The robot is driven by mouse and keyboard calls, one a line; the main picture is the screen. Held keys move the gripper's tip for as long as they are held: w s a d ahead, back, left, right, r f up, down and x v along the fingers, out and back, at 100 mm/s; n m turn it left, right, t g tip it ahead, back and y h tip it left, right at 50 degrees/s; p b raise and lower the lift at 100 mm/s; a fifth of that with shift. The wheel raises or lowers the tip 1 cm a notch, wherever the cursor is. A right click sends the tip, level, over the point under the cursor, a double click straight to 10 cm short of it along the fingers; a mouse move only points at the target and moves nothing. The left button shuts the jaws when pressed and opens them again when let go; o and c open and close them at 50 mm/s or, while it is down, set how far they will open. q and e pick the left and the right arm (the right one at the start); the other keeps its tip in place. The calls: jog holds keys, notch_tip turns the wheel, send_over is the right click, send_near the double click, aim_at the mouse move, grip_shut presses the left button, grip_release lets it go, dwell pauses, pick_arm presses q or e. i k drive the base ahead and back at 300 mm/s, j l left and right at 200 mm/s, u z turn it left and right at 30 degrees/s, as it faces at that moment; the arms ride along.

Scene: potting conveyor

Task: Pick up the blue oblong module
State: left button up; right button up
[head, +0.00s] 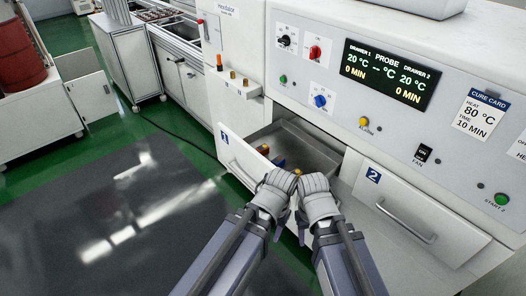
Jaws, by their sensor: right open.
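The open drawer 1 (236,158) holds several small parts. A small piece with bluish and yellow tones (279,163) lies inside, just beyond my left gripper; it is too small and partly hidden to tell whether it is the blue oblong module. An orange-yellow piece (263,149) lies to its left. My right gripper (315,184) is over the drawer's near right part, open, with its fingertips hidden behind its own body. My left gripper (279,181) is close beside it at the drawer's near edge; its fingers are hidden too.
The closed drawer 2 (420,210) with its bar handle is to the right. The control panel (390,75) with knobs and display rises behind. The floor (130,220) at left is clear.

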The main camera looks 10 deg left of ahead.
aim_at(278, 161)
jog(key=k+z, duration=0.1)
jog(key=k, duration=0.55)
jog(key=k+l+z, duration=0.1)
jog(key=k, duration=0.5)
jog(key=z, duration=1.75)
jog(key=j+z, duration=0.15)
jog(key=z, duration=0.15)
jog(key=j+z, duration=0.25)
jog(key=k+j, duration=0.25)
jog(key=j, duration=0.5)
jog(key=k+j, duration=0.2)
jog(key=j, duration=0.6)
jog(key=k+j, duration=0.25)
jog(key=j, duration=0.5)
jog(key=k+j, duration=0.25)
jog(key=j, duration=0.5)
jog(key=k+j, duration=0.2)
jog(key=j, duration=0.55)
jog(key=k+j, duration=0.25)
jog(key=j, duration=0.55)
jog(key=k+j, duration=0.25)
jog(key=j, duration=0.5)
jog(key=k+j, duration=0.2)
jog(key=j, duration=0.55)
